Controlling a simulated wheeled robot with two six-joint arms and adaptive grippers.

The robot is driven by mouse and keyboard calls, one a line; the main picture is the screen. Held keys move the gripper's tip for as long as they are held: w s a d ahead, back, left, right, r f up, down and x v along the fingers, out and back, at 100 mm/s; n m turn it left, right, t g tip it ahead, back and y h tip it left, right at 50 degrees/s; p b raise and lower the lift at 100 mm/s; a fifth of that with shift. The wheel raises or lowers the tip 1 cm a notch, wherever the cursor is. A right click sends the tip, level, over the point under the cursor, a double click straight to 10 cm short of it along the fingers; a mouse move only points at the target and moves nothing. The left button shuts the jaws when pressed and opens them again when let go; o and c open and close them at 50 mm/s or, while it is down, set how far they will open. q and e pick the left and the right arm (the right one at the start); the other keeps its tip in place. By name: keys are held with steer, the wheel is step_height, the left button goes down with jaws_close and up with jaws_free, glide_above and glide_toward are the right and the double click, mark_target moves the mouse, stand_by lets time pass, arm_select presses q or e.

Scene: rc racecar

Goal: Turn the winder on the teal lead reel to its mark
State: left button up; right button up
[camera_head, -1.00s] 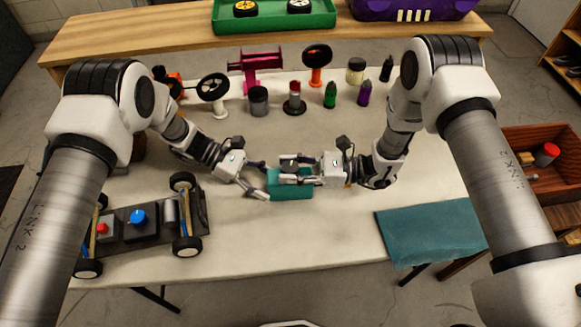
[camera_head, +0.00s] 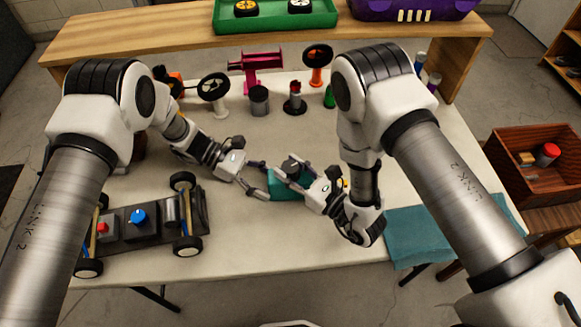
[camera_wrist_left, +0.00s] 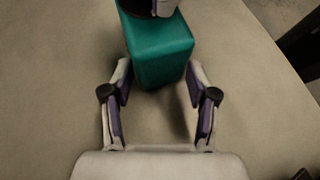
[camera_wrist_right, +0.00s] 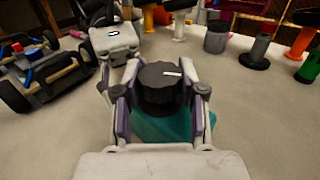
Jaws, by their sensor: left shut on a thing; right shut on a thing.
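The teal lead reel (camera_head: 284,189) is a teal block on the table in front of me, with a dark ribbed round winder (camera_head: 292,162) on top. In the right wrist view the winder (camera_wrist_right: 158,88) shows a short white line on its top face. My right gripper (camera_head: 290,172) is shut on the winder, one finger on each side, reaching in from the lower right. My left gripper (camera_head: 264,179) is shut on the near end of the reel's body, which lies between its fingers in the left wrist view (camera_wrist_left: 160,62). The mark on the reel cannot be made out.
A racecar chassis (camera_head: 140,228) stands at the table's left. Behind the reel are a dark grey cylinder (camera_head: 259,101), a magenta stand (camera_head: 257,68) and wheels on posts. A teal cloth (camera_head: 415,238) lies at the right edge. The table front between chassis and cloth is clear.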

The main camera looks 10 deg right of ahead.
mark_target(291, 166)
stand_by(0.5)
steer(key=o, duration=1.2)
steer(key=shift+t, duration=0.3)
step_height(291, 166, up, 10)
steer(key=shift+f, duration=0.1)
